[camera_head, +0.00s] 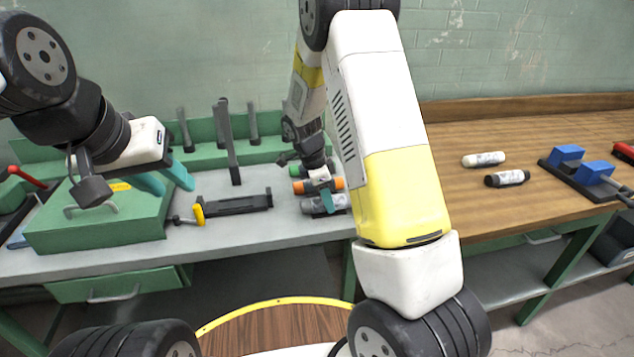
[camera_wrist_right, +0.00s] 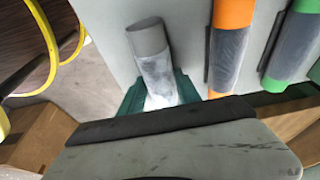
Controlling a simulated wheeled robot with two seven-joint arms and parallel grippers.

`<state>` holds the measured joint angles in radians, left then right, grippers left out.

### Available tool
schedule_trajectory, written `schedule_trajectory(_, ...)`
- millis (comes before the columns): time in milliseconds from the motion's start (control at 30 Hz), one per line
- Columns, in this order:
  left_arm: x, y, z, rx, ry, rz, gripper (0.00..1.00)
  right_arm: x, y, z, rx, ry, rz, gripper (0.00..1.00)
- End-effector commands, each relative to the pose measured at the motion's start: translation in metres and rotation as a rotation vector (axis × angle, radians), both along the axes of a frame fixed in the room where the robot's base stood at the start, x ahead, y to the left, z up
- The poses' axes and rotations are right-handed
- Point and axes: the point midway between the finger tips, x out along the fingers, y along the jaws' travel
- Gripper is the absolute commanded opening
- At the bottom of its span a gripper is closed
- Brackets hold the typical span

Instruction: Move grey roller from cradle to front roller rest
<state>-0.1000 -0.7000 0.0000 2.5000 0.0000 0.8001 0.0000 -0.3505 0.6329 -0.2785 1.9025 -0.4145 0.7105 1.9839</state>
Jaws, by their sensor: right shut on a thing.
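The grey roller (camera_head: 328,203) is at the front of a row of rollers, near the grey bench's front edge. My right gripper (camera_head: 326,198) is shut on it; in the right wrist view the roller (camera_wrist_right: 152,58) sits between the teal fingers (camera_wrist_right: 160,98). A dark support shows partly beneath the roller, probably the front roller rest; whether they touch is unclear. The black frame with a yellow handle (camera_head: 235,204), which looks like the cradle, holds no roller. My left gripper (camera_head: 167,180) is open and empty, above the green box.
An orange roller (camera_head: 318,185) lies just behind the grey one, with a green roller (camera_head: 300,170) behind that. A green toolbox (camera_head: 100,218) stands at left. White (camera_head: 483,159) and black (camera_head: 507,178) rollers lie on the wooden bench, beside a blue-blocked fixture (camera_head: 567,154).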

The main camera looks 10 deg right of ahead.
Motion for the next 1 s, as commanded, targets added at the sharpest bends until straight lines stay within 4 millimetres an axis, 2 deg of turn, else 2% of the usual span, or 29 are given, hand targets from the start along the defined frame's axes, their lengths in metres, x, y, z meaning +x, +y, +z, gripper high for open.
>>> schedule_trajectory(1000, 0.0000, 0.0000, 0.0000, 0.000, 0.000, 0.000, 0.36, 0.0002, 0.0001, -0.0064, 0.000, -0.001, 0.000, 0.00)
